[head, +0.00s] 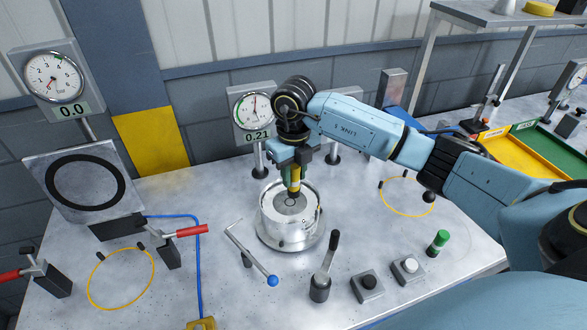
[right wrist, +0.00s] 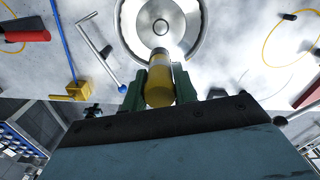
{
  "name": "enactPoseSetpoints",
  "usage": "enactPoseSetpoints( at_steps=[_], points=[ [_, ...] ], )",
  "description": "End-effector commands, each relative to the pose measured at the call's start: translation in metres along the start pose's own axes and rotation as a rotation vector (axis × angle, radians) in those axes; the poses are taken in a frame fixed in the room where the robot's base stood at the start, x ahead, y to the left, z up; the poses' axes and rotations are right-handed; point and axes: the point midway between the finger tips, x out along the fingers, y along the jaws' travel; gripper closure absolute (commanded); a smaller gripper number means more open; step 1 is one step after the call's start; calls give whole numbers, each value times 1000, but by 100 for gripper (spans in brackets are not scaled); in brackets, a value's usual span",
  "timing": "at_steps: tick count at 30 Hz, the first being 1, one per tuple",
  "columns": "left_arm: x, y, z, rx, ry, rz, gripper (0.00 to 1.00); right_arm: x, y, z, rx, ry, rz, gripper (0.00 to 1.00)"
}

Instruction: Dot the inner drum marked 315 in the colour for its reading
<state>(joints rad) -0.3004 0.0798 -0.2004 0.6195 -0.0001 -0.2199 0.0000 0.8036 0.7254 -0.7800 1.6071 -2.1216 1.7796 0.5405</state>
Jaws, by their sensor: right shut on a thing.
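A silver metal drum (head: 282,228) stands upright on a round base on the bench; its marking is too small to read. My right gripper (head: 293,176) is above the drum's centre, shut on a yellow marker (head: 295,186) that points down; the right wrist view also shows the marker (right wrist: 158,92), with the drum (right wrist: 128,28) beyond it. I cannot tell whether its tip touches the drum. A dial gauge (head: 252,107) behind it reads 0.21. A green-capped marker (head: 438,242) stands at the right. My left gripper is not in view.
A left gauge (head: 54,82) reads 0.0 above a plate with a black ring (head: 60,188). A blue-knobbed lever (head: 272,281), a black-handled lever (head: 326,265) and two push-buttons (head: 367,284) stand in front of the drum. Yellow rings (head: 91,297) mark the bench. Yellow and green trays (head: 508,150) lie far right.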

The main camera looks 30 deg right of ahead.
Motion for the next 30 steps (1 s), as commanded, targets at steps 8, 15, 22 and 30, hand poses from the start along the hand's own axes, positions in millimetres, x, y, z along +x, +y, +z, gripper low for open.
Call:
enactPoseSetpoints(
  at_steps=[8, 15, 22, 30],
  points=[
    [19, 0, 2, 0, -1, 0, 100, 26, 0, 0, -4, 0, 0, 95],
    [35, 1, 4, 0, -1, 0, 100, 50, 1, 0, -5, 0, 1, 95],
    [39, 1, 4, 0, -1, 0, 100, 57, 0, 0, -5, -1, 0, 95],
    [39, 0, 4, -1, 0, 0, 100, 56, 0, 0, -6, -1, 0, 95]
  ],
)
